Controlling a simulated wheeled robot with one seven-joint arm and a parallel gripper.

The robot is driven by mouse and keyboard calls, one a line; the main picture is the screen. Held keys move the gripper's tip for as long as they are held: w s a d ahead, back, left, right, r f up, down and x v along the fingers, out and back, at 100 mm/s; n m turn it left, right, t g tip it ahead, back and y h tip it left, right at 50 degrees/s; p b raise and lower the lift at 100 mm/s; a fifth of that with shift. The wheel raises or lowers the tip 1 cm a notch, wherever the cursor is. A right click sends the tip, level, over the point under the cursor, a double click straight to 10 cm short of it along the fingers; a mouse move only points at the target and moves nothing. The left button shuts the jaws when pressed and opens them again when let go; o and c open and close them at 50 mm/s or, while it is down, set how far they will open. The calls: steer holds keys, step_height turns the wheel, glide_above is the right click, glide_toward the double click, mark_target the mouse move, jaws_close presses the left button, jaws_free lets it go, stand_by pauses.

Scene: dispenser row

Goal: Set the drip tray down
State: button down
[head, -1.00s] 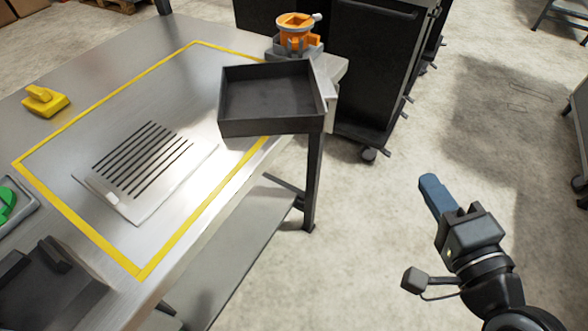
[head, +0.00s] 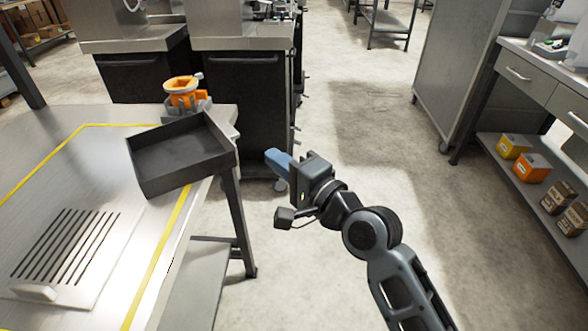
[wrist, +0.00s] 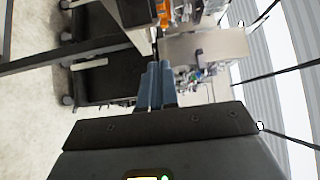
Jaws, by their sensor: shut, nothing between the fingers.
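A flat metal plate with dark slots and a pale grip (head: 66,248), which looks like a drip tray, lies on the steel table inside the yellow outline. A black open-topped tray (head: 178,176) sits at the table's far right corner, and its right end reaches the table edge. It looks empty. I cannot tell for certain which of the two is the drip tray. My gripper (head: 275,157) is to the right of the black tray, beyond the table edge and apart from it. Its blue fingers are together in the wrist view (wrist: 157,84), holding nothing.
An orange part on a grey holder (head: 183,95) stands behind the black tray at the table corner. Dark-fronted cabinets (head: 240,95) stand behind. Shelving with small boxes (head: 532,167) is at the right. The floor (head: 370,135) between is open.

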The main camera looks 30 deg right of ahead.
steer(key=w+a, duration=0.1)
steer(key=w+a+p, duration=0.1)
steer(key=w, duration=0.1)
steer(key=w+a, duration=0.1)
steer(key=shift+w+a+p, duration=0.25)
steer(key=shift+w+p, duration=0.1)
